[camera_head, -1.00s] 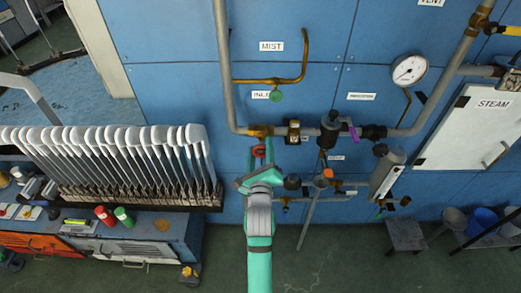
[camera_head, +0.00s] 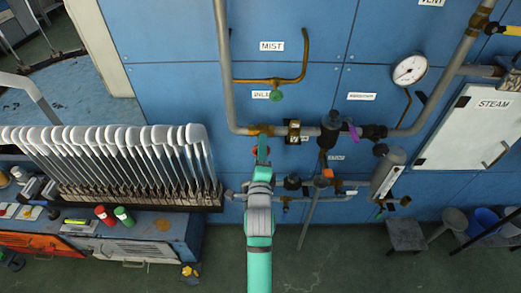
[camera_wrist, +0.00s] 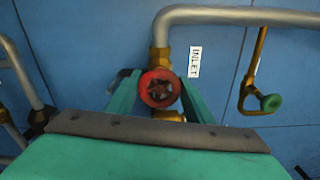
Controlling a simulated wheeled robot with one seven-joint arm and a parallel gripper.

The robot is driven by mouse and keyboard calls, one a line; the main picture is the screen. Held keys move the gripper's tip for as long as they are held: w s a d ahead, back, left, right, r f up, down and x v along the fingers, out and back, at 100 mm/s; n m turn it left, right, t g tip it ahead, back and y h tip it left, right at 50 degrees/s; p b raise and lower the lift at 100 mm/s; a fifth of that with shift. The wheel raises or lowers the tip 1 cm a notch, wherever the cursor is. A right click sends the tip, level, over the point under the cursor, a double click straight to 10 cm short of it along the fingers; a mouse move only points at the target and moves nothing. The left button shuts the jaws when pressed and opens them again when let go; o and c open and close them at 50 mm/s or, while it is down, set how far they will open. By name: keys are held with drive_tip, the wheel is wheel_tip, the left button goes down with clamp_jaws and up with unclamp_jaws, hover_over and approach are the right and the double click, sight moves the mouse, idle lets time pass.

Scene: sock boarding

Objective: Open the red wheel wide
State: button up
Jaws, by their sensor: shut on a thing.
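The red wheel (camera_wrist: 160,89) is a small round handwheel with a spoked centre on the brass fitting of the inlet pipe, below the INLET label (camera_wrist: 195,62). In the wrist view my gripper (camera_wrist: 158,92) has one green finger on each side of the wheel and is shut on it. In the head view my gripper (camera_head: 262,150) reaches up to the pipe under the brass joint, and only a bit of the red wheel (camera_head: 255,152) shows beside it.
A green wheel (camera_head: 276,96) hangs on the brass mist pipe above right. A purple-handled valve (camera_head: 352,131) and a pressure gauge (camera_head: 409,70) are to the right. A rack of white sock boards (camera_head: 110,165) stands close on the left.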

drive_tip(key=n, duration=0.5)
drive_tip(key=shift+f+n, duration=0.15)
drive_tip(key=shift+n, duration=0.15)
drive_tip(key=n, duration=0.5)
drive_tip(key=shift+f, duration=0.1)
drive_tip(key=n, duration=0.6)
drive_tip(key=shift+n, duration=0.4)
drive_tip(key=n, duration=0.5)
drive_tip(key=shift+d, duration=0.15)
drive_tip(key=n, duration=0.6)
drive_tip(key=shift+n, duration=0.4)
drive_tip(key=n, duration=1)
drive_tip(key=shift+n, duration=0.4)
drive_tip(key=n, duration=0.5)
drive_tip(key=shift+n, duration=0.4)
